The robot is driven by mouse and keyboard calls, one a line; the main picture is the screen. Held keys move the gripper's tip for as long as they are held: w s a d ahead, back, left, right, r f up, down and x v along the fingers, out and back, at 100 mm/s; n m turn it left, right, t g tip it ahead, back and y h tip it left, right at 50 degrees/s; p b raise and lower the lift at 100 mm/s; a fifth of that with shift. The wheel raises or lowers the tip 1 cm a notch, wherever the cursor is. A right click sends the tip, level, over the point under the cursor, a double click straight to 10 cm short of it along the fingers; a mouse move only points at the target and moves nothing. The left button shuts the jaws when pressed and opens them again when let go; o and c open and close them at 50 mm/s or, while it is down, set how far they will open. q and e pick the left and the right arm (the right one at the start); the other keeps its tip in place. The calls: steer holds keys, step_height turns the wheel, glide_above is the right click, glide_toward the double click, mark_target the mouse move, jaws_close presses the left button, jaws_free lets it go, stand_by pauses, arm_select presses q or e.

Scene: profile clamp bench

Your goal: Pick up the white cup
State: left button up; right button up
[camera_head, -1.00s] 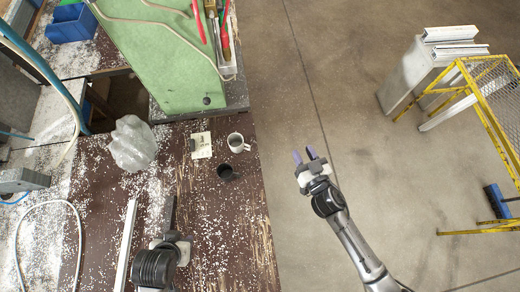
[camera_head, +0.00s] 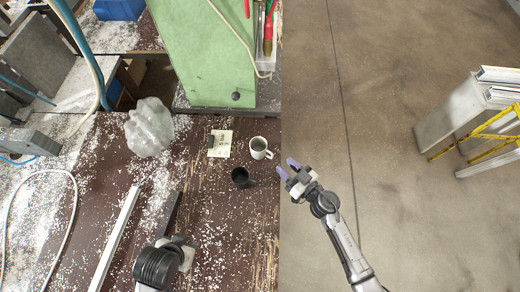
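The white cup (camera_head: 259,148) stands upright near the right edge of the brown bench, its handle toward the right. A dark cup (camera_head: 239,177) is just below and left of it in the picture. My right gripper (camera_head: 288,168) has purple fingers spread apart with nothing between them. It is just right of and below the white cup in the picture, past the bench edge, and apart from the cup. My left arm's end (camera_head: 165,262) is low over the bench at the bottom; its fingers cannot be made out clearly.
A paper note (camera_head: 220,144) lies left of the white cup. A crumpled clear plastic bag (camera_head: 149,128), a pale metal profile (camera_head: 118,240) and white chips lie farther left. A green board (camera_head: 205,60) stands behind. Open floor (camera_head: 390,220) is at the right.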

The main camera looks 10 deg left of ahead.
steer(key=b, duration=0.1)
glide_toward(258, 145)
steer(key=shift+w+a+r, duration=0.45)
steer(key=shift+a+r, duration=0.05)
steer(key=shift+r, duration=0.2)
steer(key=shift+w+a+r, duration=0.5)
steer(key=shift+r, duration=0.25)
jaws_close()
